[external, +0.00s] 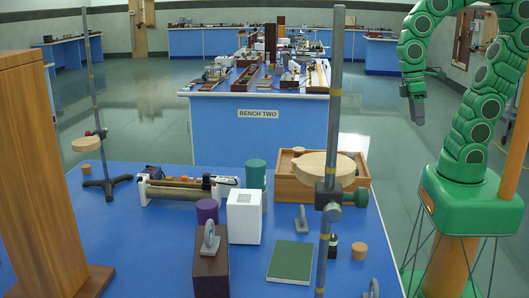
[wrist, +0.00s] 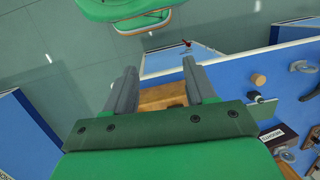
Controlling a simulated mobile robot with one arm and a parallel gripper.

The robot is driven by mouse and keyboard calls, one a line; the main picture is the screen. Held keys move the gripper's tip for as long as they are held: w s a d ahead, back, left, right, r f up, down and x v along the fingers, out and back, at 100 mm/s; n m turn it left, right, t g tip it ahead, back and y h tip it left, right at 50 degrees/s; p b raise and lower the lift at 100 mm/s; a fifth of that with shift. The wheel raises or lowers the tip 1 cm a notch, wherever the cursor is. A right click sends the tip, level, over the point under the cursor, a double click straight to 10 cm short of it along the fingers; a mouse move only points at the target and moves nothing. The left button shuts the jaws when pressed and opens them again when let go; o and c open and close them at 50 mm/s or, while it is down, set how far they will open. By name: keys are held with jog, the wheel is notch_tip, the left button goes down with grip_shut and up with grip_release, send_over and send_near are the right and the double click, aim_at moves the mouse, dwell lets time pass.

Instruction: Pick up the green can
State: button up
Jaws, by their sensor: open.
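My gripper (external: 416,118) hangs high at the right, over the floor beyond the bench's right edge, well apart from the can. In the wrist view my gripper (wrist: 158,75) shows two grey fingers spread apart with nothing held between them. I cannot make out the can in the wrist view.
A white box (external: 244,217) and a purple cylinder (external: 207,211) stand close in front of the can. A wooden crate (external: 292,188) is at its right. A tall stand rod (external: 333,110) with a round wooden plate (external: 325,166) rises at right. An instrument (external: 180,190) lies left.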

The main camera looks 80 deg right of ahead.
jog(key=w+a+f+m+g+y, duration=0.1)
jog(key=w+a+f+m+y, duration=0.2)
jog(key=w+a, duration=0.8)
jog(key=m+y, duration=0.6)
jog(key=m, duration=0.1)
send_near(333, 235)
jog(key=s+r, duration=0.5)
jog(key=s, duration=0.2)
jog(key=w+a+f+m, duration=0.1)
jog(key=w+f, duration=0.1)
jog(key=f, duration=0.1)
jog(key=w+f+m+y, duration=0.1)
jog(key=f+m, duration=0.1)
jog(key=w+a+f+m, duration=0.1)
jog(key=w+f+m, duration=0.1)
jog(key=f, duration=0.1)
jog(key=shift+w+a+f+t+y, duration=0.3)
jog(key=shift+a+t, duration=0.05)
jog(key=shift+t, duration=0.05)
jog(key=shift+x, duration=1.4)
jog(key=x, duration=0.3)
jog(key=shift+a+r, duration=0.2)
jog(key=shift+a, duration=0.05)
jog(key=shift+x, duration=0.95)
grip_shut()
